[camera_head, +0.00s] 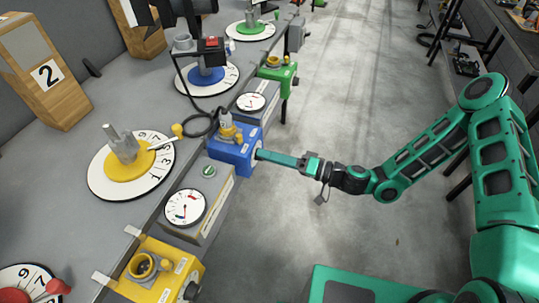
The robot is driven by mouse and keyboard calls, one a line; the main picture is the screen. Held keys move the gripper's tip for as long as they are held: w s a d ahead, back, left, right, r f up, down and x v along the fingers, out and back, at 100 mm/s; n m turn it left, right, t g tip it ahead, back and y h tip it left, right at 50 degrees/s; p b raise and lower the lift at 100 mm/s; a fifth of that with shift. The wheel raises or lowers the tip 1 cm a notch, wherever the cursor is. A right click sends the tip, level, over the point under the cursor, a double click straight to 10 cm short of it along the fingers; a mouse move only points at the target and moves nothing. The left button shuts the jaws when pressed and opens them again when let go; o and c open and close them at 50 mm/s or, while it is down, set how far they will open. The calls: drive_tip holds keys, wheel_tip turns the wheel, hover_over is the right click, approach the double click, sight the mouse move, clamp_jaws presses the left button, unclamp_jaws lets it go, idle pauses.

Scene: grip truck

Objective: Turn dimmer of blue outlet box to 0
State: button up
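The blue outlet box (228,156) is fixed at the right edge of the grey bench, near the middle of the view. A grey and yellow plug with a black cable sits in its top. My gripper (264,155) reaches in from the right, its long green fingers level and their tips at the box's right side. The tips hide the spot where the dimmer knob would be, so its setting cannot be read. From here the fingers overlap into one bar, and I cannot tell whether they are closed on the knob.
A yellow outlet box (165,272) stands nearer and a green outlet box (276,74) farther along the same edge. Round gauges (185,207) sit between them. A yellow numbered dial (128,168) lies left of the blue box. The floor (345,110) right of the bench is clear.

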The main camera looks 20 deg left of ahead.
drive_tip(key=d, duration=1)
drive_tip(key=shift+s+d, duration=0.4)
